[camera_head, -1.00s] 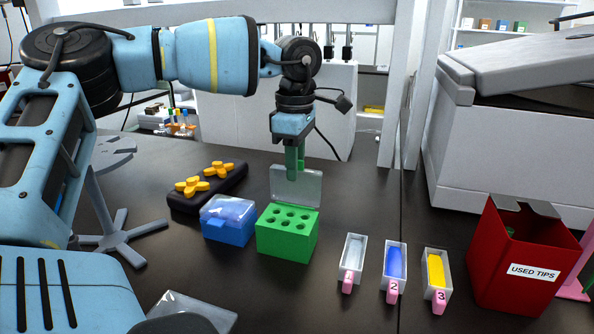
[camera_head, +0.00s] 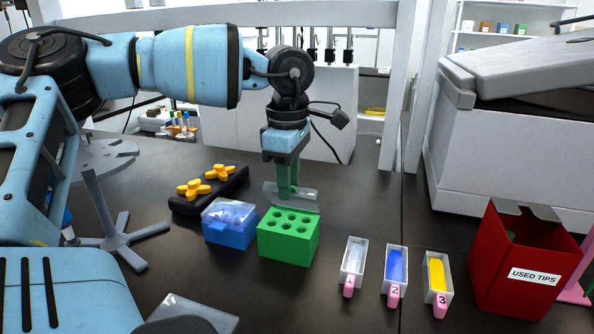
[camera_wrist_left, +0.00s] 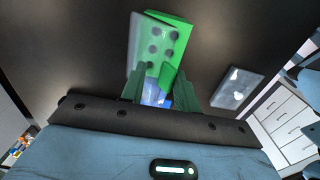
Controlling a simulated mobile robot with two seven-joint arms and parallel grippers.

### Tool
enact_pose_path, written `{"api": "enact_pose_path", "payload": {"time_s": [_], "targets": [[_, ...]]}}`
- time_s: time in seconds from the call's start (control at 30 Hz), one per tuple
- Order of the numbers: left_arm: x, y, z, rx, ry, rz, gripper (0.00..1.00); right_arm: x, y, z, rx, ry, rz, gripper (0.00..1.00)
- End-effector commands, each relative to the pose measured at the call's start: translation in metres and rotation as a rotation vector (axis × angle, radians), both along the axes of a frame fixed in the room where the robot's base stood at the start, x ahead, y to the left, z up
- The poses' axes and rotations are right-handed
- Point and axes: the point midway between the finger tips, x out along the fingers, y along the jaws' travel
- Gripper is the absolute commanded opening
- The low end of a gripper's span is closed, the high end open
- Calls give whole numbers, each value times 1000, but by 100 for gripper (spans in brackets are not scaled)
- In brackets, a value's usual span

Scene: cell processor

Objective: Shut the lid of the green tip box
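The green tip box (camera_head: 288,247) stands on the dark bench, with round holes in its top. Its clear lid (camera_head: 306,194) is hinged at the far edge and stands open, strongly foreshortened in the head view. My left gripper (camera_head: 288,192) points down at the lid, its green fingers overlapping it; I cannot tell whether they touch. In the left wrist view the fingers (camera_wrist_left: 160,84) are apart with nothing clearly held, and the green box (camera_wrist_left: 170,42) lies beyond them. My right gripper is not in view.
A blue box (camera_head: 229,232) with a clear lid stands close left of the green box. A black rack with yellow knobs (camera_head: 208,187) is behind it. Several small troughs (camera_head: 352,262) and a red used-tips bin (camera_head: 518,270) stand to the right. Bench in front is mostly clear.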

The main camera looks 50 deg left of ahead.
Motion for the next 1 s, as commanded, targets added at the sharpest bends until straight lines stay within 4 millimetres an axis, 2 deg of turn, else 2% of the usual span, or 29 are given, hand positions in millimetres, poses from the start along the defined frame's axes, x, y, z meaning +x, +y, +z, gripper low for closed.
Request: {"api": "enact_pose_path", "payload": {"time_s": [0.2,0.6,1.0], "targets": [[-11,-6,-1,0,1,-1,27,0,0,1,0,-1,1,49],[-12,-7,-1,0,1,-1,27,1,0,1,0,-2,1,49],[-22,-12,29,1,-3,-1,27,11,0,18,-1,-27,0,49]]}}
